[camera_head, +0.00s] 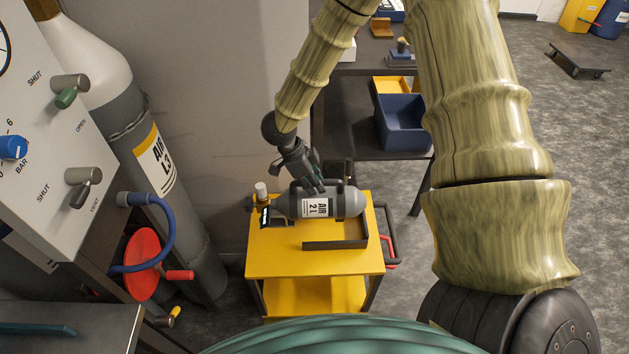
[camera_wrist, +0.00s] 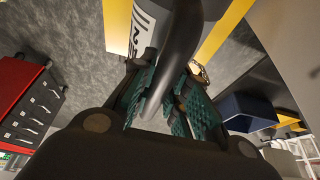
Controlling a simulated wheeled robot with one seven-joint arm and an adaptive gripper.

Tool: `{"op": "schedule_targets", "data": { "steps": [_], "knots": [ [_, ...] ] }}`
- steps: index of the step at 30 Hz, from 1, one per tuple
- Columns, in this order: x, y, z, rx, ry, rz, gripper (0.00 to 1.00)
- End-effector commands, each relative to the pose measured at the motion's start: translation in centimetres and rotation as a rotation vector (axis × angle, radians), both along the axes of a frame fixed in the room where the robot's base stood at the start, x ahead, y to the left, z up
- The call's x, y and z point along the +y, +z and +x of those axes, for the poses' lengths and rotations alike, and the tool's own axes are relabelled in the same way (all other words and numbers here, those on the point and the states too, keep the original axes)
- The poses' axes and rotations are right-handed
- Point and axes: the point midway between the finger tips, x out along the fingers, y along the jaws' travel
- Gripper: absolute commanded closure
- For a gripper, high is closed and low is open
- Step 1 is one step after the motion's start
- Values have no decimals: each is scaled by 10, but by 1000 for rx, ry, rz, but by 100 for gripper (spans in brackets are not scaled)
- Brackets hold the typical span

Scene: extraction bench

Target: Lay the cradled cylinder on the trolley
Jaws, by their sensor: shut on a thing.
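The grey cylinder (camera_head: 347,202) with a white "AIR 2L" label lies sideways over the yellow trolley (camera_head: 278,262), its valve end with a pale knob to the left. It sits just behind a low black rail (camera_head: 335,245) on the trolley top; I cannot tell whether it touches the surface. My gripper (camera_head: 314,180) comes down from above and is shut on the cylinder's dark carry handle. In the wrist view the curved handle (camera_wrist: 181,50) passes between the green-padded fingers of my gripper (camera_wrist: 167,95), with the grey cylinder body beyond.
A dark bench holding a blue bin (camera_head: 402,125) is behind the trolley. Floor at the right is mostly clear.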

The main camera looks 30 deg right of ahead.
Motion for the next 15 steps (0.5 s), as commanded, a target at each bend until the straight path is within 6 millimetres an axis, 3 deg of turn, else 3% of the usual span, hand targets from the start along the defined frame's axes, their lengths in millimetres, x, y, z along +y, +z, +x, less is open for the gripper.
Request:
{"op": "schedule_targets", "data": {
  "steps": [15],
  "knots": [
    [0,-28,1,-1,2,-1,100]
  ]
}}
